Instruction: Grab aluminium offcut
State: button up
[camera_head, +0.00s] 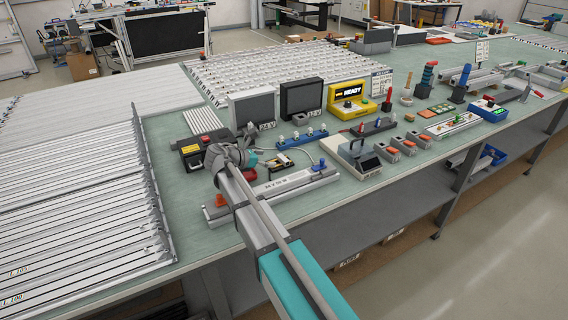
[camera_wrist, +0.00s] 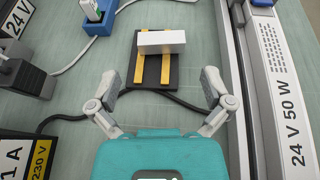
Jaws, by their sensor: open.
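The aluminium offcut, a pale rectangular block (camera_wrist: 161,41), lies across two yellow strips on a small black pad (camera_wrist: 146,80) in the wrist view. In the head view the pad with its yellow strips (camera_head: 281,165) shows just right of my gripper (camera_head: 249,147); the offcut is too small there to make out well. My gripper (camera_wrist: 160,86) is open and empty in the wrist view. Its two fingers are spread on either side of the pad's near edge, and the offcut lies beyond the fingertips, not between them.
A long lamp bar marked 24 V 50 W (camera_wrist: 291,100) runs along the right. A blue socket strip (camera_wrist: 94,21) is beyond. A dark cable passes under the fingers.

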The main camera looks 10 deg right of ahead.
aim_at(281, 158)
jog(key=shift+w+d+f, duration=0.1)
jog(key=shift+d, duration=0.15)
jog(key=shift+b+x, duration=1.05)
jog(key=shift+x, duration=1.55)
jog(key=c, duration=0.8)
